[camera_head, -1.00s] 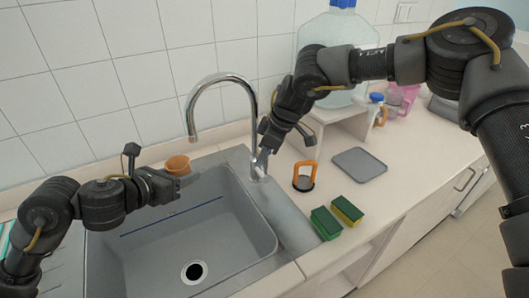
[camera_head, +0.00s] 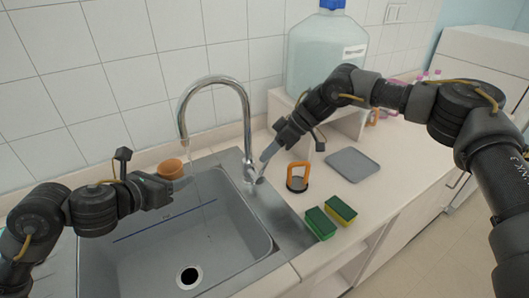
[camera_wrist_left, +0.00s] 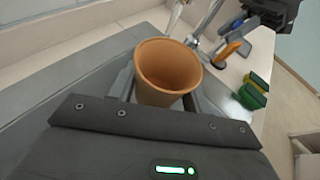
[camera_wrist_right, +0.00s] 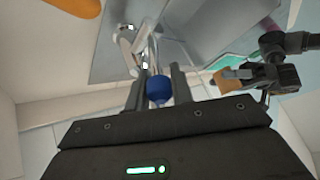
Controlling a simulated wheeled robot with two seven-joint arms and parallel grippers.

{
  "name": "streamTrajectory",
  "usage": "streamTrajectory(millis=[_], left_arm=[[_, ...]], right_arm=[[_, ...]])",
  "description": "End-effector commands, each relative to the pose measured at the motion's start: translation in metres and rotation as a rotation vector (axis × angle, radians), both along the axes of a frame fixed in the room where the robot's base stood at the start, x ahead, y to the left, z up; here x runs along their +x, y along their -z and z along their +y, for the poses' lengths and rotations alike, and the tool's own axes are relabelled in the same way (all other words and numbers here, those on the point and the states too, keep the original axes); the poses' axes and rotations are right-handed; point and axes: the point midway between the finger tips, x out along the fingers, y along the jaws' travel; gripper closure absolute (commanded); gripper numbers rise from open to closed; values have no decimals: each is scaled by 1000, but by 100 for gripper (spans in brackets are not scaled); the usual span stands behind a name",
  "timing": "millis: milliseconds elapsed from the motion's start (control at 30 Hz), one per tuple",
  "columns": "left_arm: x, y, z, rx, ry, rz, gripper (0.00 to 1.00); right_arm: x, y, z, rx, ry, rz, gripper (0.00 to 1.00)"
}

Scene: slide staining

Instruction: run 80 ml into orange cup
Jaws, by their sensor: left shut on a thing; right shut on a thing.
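The orange cup (camera_head: 171,168) is upright over the left back part of the sink. My left gripper (camera_head: 180,183) is shut around it; in the left wrist view the cup (camera_wrist_left: 167,70) sits between the fingers, and I see no liquid inside. The chrome faucet (camera_head: 247,125) arches over the sink.
The grey sink (camera_head: 165,255) has a drain (camera_head: 189,277). Right of it are two sponges (camera_head: 330,216), an orange-handled tool (camera_head: 297,176) and a grey tray (camera_head: 352,165). A large water bottle (camera_head: 325,55) stands on a shelf behind.

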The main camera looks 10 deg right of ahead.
Motion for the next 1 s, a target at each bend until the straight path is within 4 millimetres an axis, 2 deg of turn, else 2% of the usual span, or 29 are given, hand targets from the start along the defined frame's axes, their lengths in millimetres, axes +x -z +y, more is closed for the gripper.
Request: streamTrajectory(millis=[300,800,833,1000], left_arm=[[0,0,0,0,0,0,73],[0,0,-1,0,1,0,73],[0,0,-1,0,1,0,73],[0,0,0,0,1,0,73]], right_arm=[[4,5,-10,115,1,44,100],[5,6,-13,135,2,50,100],[5,5,-13,135,2,50,76],[5,6,-13,134,2,49,56]])
